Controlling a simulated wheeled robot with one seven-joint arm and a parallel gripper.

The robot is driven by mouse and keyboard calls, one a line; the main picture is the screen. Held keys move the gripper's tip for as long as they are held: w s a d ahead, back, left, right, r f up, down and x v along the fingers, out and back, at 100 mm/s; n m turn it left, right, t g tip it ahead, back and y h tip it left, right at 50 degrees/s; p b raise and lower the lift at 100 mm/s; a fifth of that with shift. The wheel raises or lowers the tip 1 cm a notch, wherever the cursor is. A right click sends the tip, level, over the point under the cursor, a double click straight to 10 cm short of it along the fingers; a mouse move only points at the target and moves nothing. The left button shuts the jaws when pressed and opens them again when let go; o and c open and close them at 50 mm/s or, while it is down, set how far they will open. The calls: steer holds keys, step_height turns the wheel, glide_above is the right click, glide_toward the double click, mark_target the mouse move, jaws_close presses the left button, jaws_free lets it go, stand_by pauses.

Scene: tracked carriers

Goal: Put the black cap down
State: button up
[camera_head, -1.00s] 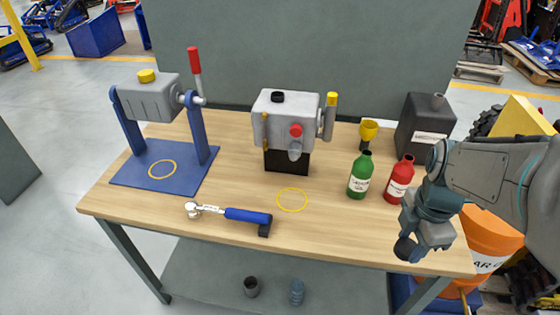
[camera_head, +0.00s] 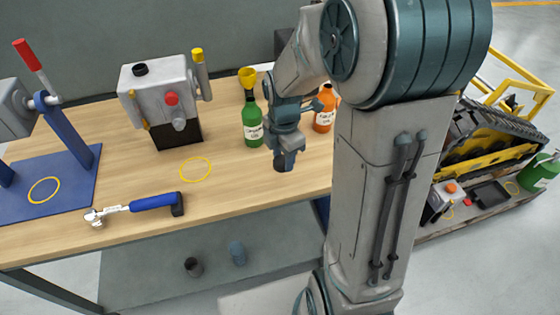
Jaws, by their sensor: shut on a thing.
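My gripper (camera_head: 285,150) points down over the right part of the wooden workbench (camera_head: 225,195). It is shut on a small dark round piece, seen at its tips, which looks like the black cap (camera_head: 281,165). The piece appears to be above the bench top; the gap under it is hard to judge. A similar black cap (camera_head: 140,69) sits on top of the grey housing (camera_head: 160,95) at the back of the bench. A green bottle (camera_head: 253,122) stands just left of my gripper.
An orange bottle (camera_head: 325,110) stands right of my gripper, partly behind my arm. A blue-handled wrench (camera_head: 140,205) lies near the front edge. A yellow ring (camera_head: 196,170) marks bare bench. A blue stand (camera_head: 60,180) is at left. Two small cylinders stand on the lower shelf (camera_head: 150,270).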

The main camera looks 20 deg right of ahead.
mark_target(281, 158)
steer(key=shift+w+a+f, duration=0.15)
steer(key=shift+w+f, duration=0.25)
steer(key=shift+f, duration=1.85)
steer(key=shift+f, duration=0.2)
steer(key=o, duration=0.9)
steer(key=shift+o, duration=0.2)
steer(key=shift+r, duration=0.1)
